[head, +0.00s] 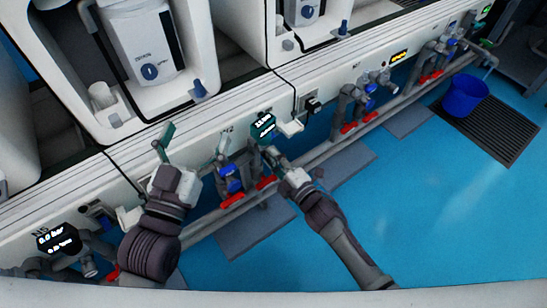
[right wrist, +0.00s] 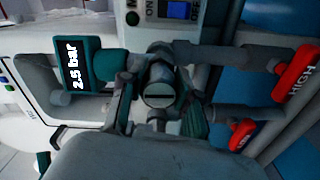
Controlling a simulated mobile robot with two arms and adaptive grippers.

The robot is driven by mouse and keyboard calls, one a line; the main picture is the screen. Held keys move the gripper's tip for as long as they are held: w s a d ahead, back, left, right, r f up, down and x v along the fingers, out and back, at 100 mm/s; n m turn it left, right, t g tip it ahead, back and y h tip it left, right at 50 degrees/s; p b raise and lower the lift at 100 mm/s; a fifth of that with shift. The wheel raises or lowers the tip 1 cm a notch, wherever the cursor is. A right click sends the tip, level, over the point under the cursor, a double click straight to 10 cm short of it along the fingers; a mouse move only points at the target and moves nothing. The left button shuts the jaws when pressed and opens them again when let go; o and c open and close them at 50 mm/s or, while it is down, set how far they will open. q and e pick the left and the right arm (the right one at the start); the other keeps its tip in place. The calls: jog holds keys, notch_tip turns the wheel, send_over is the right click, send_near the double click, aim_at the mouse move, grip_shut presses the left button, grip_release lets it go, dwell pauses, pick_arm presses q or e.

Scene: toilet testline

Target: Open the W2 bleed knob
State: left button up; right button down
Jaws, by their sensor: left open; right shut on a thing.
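In the head view my right gripper (head: 272,154) is just below the dark gauge (head: 263,127), and the knob is hidden there. No W2 label is readable on the knob. My left gripper (head: 193,143) is open and empty in front of the white panel, left of the blue-and-red valves.
Red levers stand close right of the knob, one marked HIGH (right wrist: 297,74) and a lower one (right wrist: 243,133). Another gauge (head: 58,240) reads 0.0 bar at lower left. Grey pipes run along the panel.

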jog(key=c, duration=0.8)
grip_release()
